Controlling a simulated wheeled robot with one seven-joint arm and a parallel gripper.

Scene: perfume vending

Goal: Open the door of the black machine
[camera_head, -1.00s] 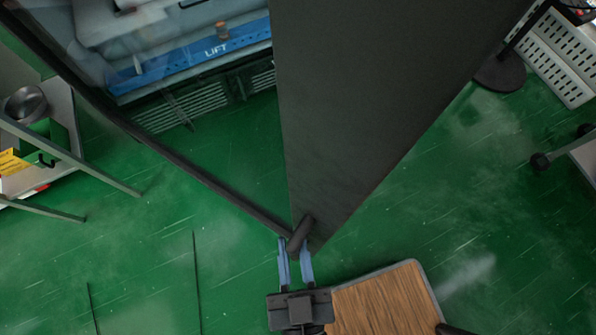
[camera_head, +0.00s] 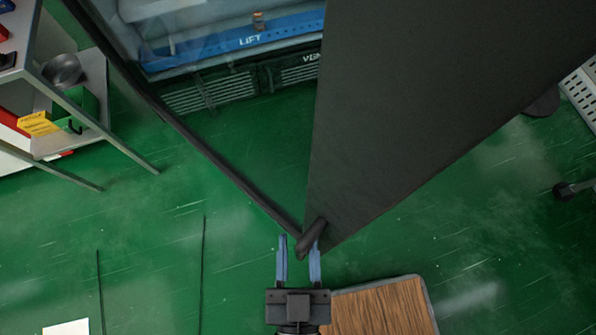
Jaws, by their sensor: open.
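The black machine (camera_head: 245,85) is at the top, with a blue strip lettered LIFT and dark vents at its base. A dark-framed glass front (camera_head: 200,143) slants from upper left to lower middle. Green floor shows between that frame and the vents, so the door looks swung out from the machine. A broad black panel (camera_head: 400,110) meets the frame at its lower corner. A short dark handle (camera_head: 311,236) sits at that corner. My gripper (camera_head: 300,240) is open just below it, blue fingers spread either side of the handle's lower end. I cannot tell whether they touch it.
A metal shelf (camera_head: 112,152) with a pan, a green box and a yellow label stands at the left. A wooden-topped piece (camera_head: 380,308) with a grey rim lies right of my gripper. White perforated furniture (camera_head: 582,92) is at the far right.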

